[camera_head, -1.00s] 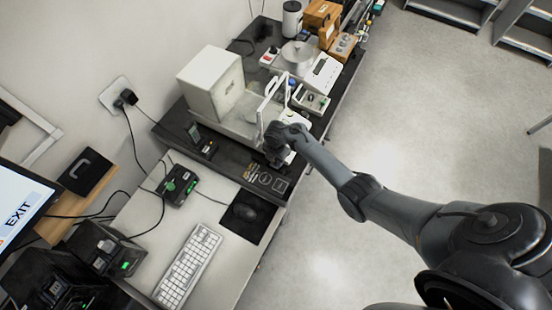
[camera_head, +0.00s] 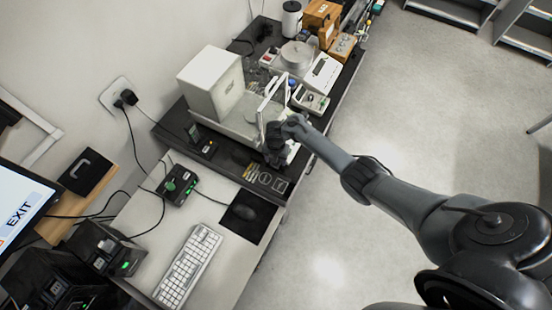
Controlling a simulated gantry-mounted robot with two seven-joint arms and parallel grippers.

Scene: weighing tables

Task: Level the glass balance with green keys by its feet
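The glass balance (camera_head: 212,84) stands on the dark bench in the camera_head view, with a tall white housing at the back and a clear glass chamber with white frame edges in front. Its keys and feet are too small or hidden to make out. My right gripper (camera_head: 272,158) is at the balance's front right corner, pointing down close to the bench. The wrist and arm hide part of that corner, and I cannot tell whether the fingers touch anything or are open. My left gripper is not in view.
A small dark display (camera_head: 198,138) stands at left. The floor at right is clear.

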